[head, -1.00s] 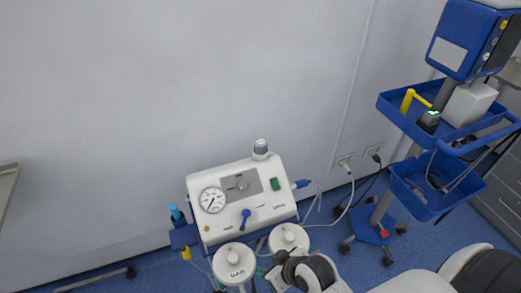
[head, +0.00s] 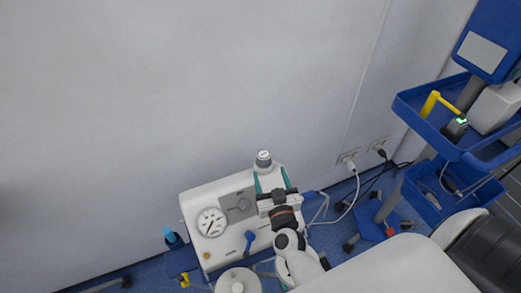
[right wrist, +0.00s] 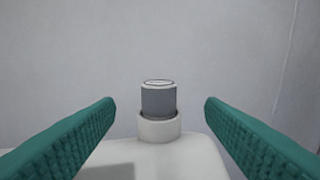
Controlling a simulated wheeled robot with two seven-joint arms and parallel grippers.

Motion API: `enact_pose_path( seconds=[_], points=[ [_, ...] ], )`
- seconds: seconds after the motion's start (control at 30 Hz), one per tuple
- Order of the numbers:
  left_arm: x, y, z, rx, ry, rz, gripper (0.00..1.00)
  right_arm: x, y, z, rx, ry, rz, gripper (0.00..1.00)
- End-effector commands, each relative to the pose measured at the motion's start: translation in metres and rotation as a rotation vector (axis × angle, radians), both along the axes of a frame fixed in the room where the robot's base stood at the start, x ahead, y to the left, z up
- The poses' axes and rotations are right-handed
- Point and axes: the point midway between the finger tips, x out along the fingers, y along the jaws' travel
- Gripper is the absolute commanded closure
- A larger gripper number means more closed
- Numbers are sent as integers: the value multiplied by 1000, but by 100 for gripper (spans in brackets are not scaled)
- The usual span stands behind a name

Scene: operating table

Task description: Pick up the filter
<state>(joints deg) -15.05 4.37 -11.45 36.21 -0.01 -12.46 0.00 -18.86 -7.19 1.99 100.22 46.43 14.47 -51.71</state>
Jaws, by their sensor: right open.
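The filter (head: 263,160) is a small grey and white cylinder standing upright on the top back edge of the white suction machine (head: 195,207). My right gripper (head: 272,181) is over the machine, just in front of the filter, with its two green fingers spread. In the right wrist view the filter (right wrist: 158,103) stands centred between the open fingers (right wrist: 160,128), a little beyond their tips, in a white collar. Nothing is held. My left gripper does not show in any view.
A blue trolley (head: 405,107) with trays, a yellow-handled item (head: 432,103) and cables stands at the right. White jar lids (head: 238,281) are below the machine's front. The grey wall (head: 150,100) rises behind the machine.

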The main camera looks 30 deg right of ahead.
Motion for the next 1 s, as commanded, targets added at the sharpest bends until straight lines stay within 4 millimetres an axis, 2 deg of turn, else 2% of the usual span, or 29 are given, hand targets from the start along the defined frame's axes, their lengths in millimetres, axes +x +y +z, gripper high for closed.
enact_pose_path(
  seconds=[0.2, 0.3, 0.4, 0.6, 0.67, 0.8, 1.0],
  points=[
    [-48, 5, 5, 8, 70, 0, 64, 39, -10, 3, -1, -3, 2, 36],
    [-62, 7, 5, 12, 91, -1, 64, 51, -13, 2, -2, -1, 2, 36],
    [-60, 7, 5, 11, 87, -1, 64, 56, -15, 1, -1, -1, 2, 36],
    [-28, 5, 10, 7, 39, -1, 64, 80, -20, 1, -4, -2, 3, 36],
    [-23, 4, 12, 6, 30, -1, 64, 89, -23, 0, -5, -2, 3, 36],
    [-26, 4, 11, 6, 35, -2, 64, 104, -26, -1, -1, -2, 3, 36],
    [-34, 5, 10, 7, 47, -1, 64, 107, -27, -2, -1, -1, 3, 36]
  ],
)
